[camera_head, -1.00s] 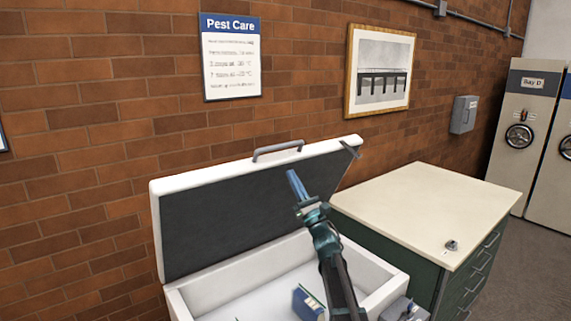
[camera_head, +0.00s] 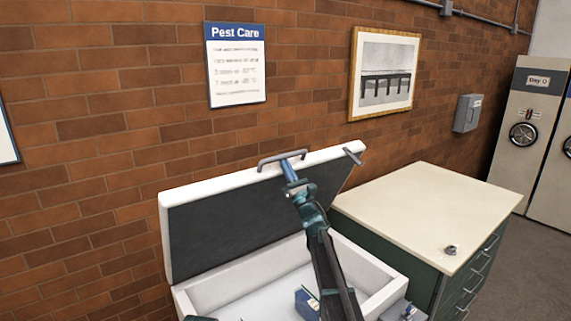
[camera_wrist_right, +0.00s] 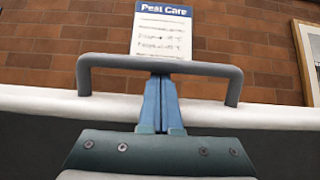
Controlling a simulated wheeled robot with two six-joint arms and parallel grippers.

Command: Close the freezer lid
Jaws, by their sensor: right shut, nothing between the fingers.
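The white freezer (camera_head: 205,292) has its lid (camera_head: 235,222) raised, tilted back toward the brick wall, with the dark inner face toward me. A grey bar handle (camera_head: 268,160) stands on the lid's top edge and also spans the right wrist view (camera_wrist_right: 160,66). My right gripper (camera_head: 286,166) is shut and empty. Its blue fingers (camera_wrist_right: 160,100) reach up to the lid's top edge beside the handle; in the wrist view the tips meet the middle of the bar. I cannot tell whether they touch it. A small teal part at the bottom edge may be my left arm; its gripper is not visible.
A blue box (camera_head: 307,303) lies inside the freezer. A green cabinet with a cream top (camera_head: 425,208) stands right of the freezer, with a small round item (camera_head: 450,250) on it. A Pest Care sign (camera_head: 236,65) and a framed picture (camera_head: 384,74) hang on the wall.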

